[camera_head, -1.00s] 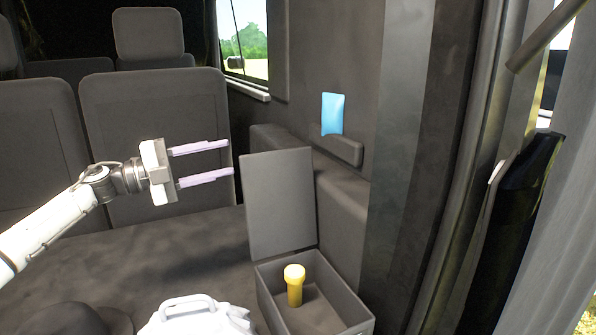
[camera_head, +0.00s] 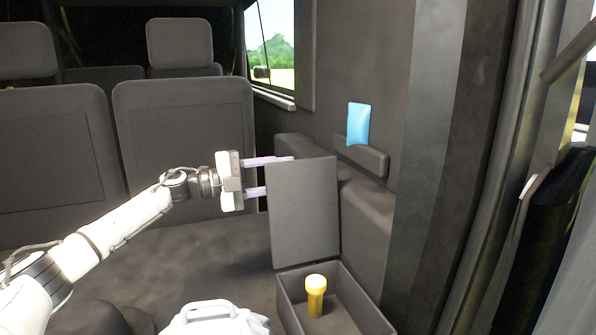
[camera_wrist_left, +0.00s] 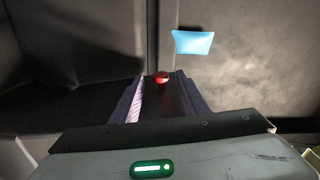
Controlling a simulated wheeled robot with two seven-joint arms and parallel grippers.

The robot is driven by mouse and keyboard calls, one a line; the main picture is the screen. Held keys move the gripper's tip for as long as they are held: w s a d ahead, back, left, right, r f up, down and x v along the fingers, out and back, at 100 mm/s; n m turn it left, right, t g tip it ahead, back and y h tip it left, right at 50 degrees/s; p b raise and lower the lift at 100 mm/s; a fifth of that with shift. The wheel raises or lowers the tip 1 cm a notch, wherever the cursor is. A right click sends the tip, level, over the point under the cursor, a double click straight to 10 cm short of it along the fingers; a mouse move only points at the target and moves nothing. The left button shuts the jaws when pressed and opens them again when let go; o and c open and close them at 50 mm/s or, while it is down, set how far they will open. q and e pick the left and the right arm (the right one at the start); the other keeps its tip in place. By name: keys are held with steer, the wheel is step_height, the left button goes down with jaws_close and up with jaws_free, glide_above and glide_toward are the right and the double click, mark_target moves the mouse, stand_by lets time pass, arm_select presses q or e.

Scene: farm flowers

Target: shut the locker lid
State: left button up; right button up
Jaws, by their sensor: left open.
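The grey locker lid (camera_head: 303,212) stands upright at the back edge of the open locker box (camera_head: 372,315) in the head view. A yellow flashlight-like object (camera_head: 315,296) stands inside the box. My left gripper (camera_head: 282,175) is open, at the lid's upper left. Its upper finger reaches to the lid's top edge, and the tip of its lower finger is hidden behind the lid. I cannot tell whether they touch. In the left wrist view, the two fingers (camera_wrist_left: 160,98) are apart, with a small red round thing (camera_wrist_left: 161,77) beyond them. My right gripper is not in view.
A white case with a handle (camera_head: 213,318) sits left of the box on the floor. A blue item (camera_head: 358,124) is on the side wall; it also shows in the left wrist view (camera_wrist_left: 193,42). Grey seats (camera_head: 185,140) stand behind my left arm.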

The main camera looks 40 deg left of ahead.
mark_target(298, 172)
arm_select(q)
steer(key=shift+p+x, duration=0.4)
steer(key=shift+x, duration=1.75)
jaws_close()
